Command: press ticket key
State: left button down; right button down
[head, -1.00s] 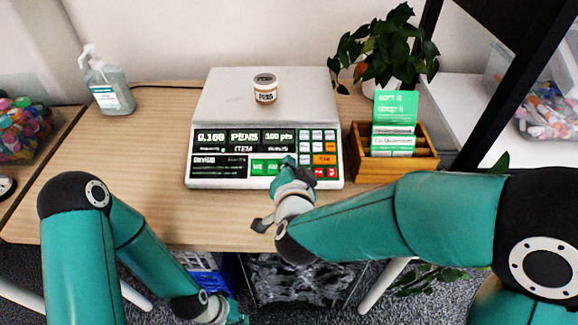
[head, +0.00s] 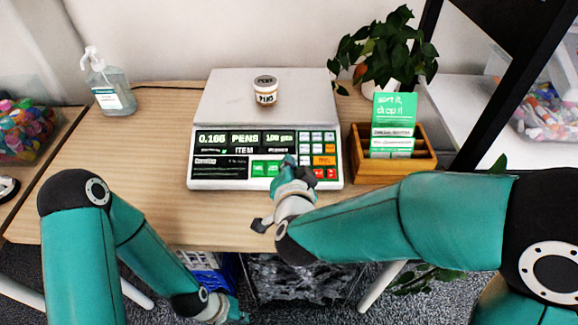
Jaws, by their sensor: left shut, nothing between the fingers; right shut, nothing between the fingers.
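A white weighing scale (head: 205,120) stands on the wooden table, its dark key and display panel (head: 220,169) facing me. A small jar labelled PENS (head: 265,90) sits on its plate. The display shows a weight, PENS and a points value. White, green, orange and red keys fill the panel's right side. My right gripper (head: 289,170) is shut and empty over the panel's lower edge, by the green and red keys. It hides part of them, and I cannot tell whether it touches one. My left gripper (head: 238,318) is shut and empty, low in front of the table.
A wooden box of cards (head: 428,160) stands right of the scale, with a potted plant (head: 385,50) behind. A sanitizer bottle (head: 110,90) stands back left. The table (head: 110,150) left of the scale is clear. A blue crate (head: 228,272) is below.

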jog(key=r+p, duration=0.1)
jog(key=s+r+p, duration=0.1)
jog(key=r, duration=0.1)
jog(key=s+r+p, duration=0.1)
jog(key=shift+r+p, duration=0.3)
dwell(0.6)
